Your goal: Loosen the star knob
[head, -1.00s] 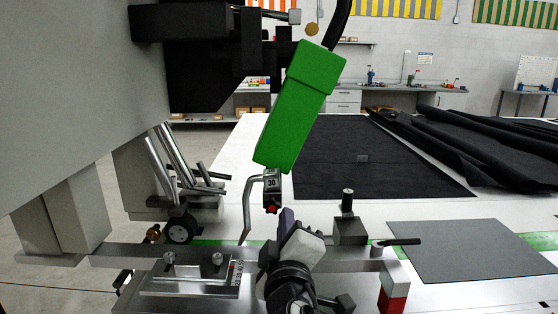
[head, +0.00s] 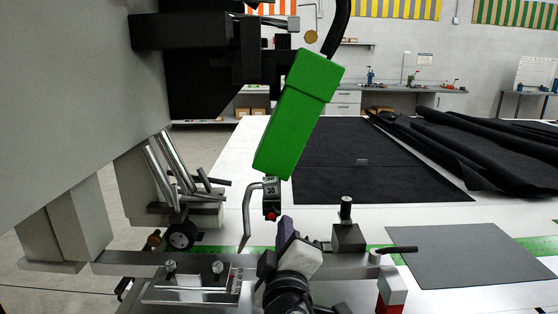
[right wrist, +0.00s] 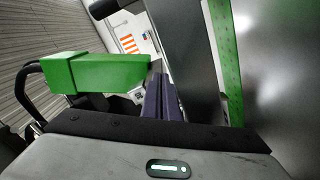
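No star-shaped knob can be made out clearly in either view. A small brass-coloured knob (head: 153,239) shows beside the roller at the left of the metal bar, and a dark capped post (head: 346,208) stands on a block right of my gripper. My right gripper (head: 286,232) is at the metal bar, below the green welding head (head: 298,115). In the right wrist view its purple fingers (right wrist: 160,97) lie side by side, seemingly closed, with nothing visible between them. The green head (right wrist: 110,73) is left of them there. My left gripper is in neither view.
A bent metal lever (head: 250,210) hangs beside a small block marked 30, close to my right gripper. A black handle (head: 400,249) juts out at the bar's right end. A grey sheet (head: 465,252) and black fabric (head: 370,160) lie on the white table.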

